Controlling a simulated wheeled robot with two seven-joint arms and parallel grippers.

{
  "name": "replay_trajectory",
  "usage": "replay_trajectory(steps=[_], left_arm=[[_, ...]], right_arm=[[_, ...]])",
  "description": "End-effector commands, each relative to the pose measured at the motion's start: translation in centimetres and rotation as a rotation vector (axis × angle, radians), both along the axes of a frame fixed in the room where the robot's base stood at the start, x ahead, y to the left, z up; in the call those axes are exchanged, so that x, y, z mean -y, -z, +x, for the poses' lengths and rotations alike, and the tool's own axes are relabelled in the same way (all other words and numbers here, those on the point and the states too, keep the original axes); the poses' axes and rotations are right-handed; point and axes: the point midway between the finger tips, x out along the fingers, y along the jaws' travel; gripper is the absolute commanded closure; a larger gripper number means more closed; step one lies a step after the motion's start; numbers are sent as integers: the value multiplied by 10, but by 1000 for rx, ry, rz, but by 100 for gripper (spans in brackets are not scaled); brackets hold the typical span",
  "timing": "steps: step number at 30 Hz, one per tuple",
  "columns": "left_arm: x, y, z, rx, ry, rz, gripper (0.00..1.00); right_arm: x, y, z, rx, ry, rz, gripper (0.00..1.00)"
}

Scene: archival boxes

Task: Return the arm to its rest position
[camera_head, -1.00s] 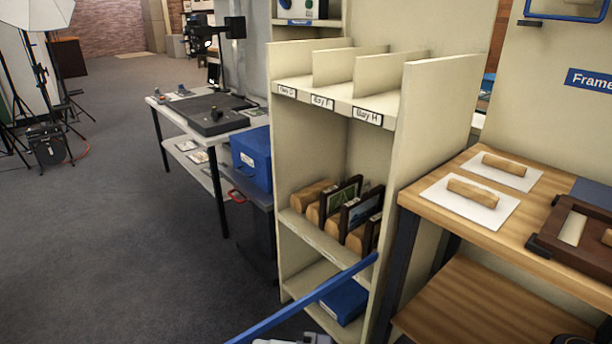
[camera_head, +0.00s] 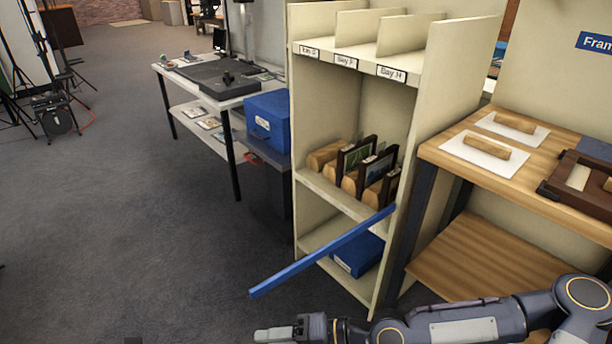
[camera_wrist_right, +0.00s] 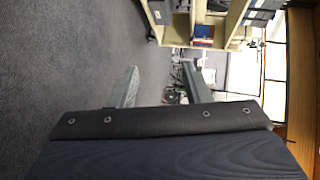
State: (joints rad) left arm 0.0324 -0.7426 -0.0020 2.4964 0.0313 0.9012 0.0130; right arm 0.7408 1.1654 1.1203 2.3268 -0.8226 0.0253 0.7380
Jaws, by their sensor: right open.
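My right arm (camera_head: 470,325) reaches in from the lower right of the head view. Its gripper (camera_head: 275,335) is at the bottom edge, low in front of the shelf unit and apart from it. In the right wrist view the two fingers of the right gripper (camera_wrist_right: 162,88) stand apart with nothing between them. A blue bar (camera_head: 322,252) slants out from the front of the shelf unit, above and clear of the gripper. My left gripper is not in view.
The cream shelf unit (camera_head: 402,140) holds dark frames with wooden blocks, and a blue box (camera_head: 358,253) below. A wooden two-level table (camera_head: 450,150) stands right, close to my arm. A blue box (camera_head: 267,122) stands left of the shelf.

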Motion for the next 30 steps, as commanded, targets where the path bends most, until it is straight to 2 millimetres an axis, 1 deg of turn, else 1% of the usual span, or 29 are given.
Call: replay_trajectory(steps=[5, 8, 11, 13, 14, 15, 17, 18, 20, 21, 24, 27, 30], left_arm=[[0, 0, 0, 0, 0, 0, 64], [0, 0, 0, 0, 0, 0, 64], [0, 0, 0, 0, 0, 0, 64], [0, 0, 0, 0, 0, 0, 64], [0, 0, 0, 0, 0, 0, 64], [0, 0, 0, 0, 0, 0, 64], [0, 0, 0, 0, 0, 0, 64], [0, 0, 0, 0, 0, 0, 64], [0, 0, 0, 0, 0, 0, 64], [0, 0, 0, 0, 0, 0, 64], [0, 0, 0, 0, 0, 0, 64], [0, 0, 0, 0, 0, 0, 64], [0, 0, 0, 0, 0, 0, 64]], right_arm=[[19, 30, -9, 33, -47, -200, 56], [37, 47, -13, 54, -71, -335, 56], [66, 62, -14, 77, -86, -504, 56], [95, 69, -13, 94, -87, -642, 56], [108, 69, -13, 100, -84, -701, 56], [126, 68, -12, 105, -74, -774, 56], [152, 62, -11, 113, -51, -875, 56], [168, 56, -11, 116, -31, -932, 56], [190, 44, -13, 119, 6, -1005, 56], [204, 34, -14, 120, 36, -1044, 56], [231, 6, -22, 123, 121, -1106, 56], [249, -20, -35, 130, 204, -1117, 56], [258, -40, -47, 142, 269, -1093, 56]])
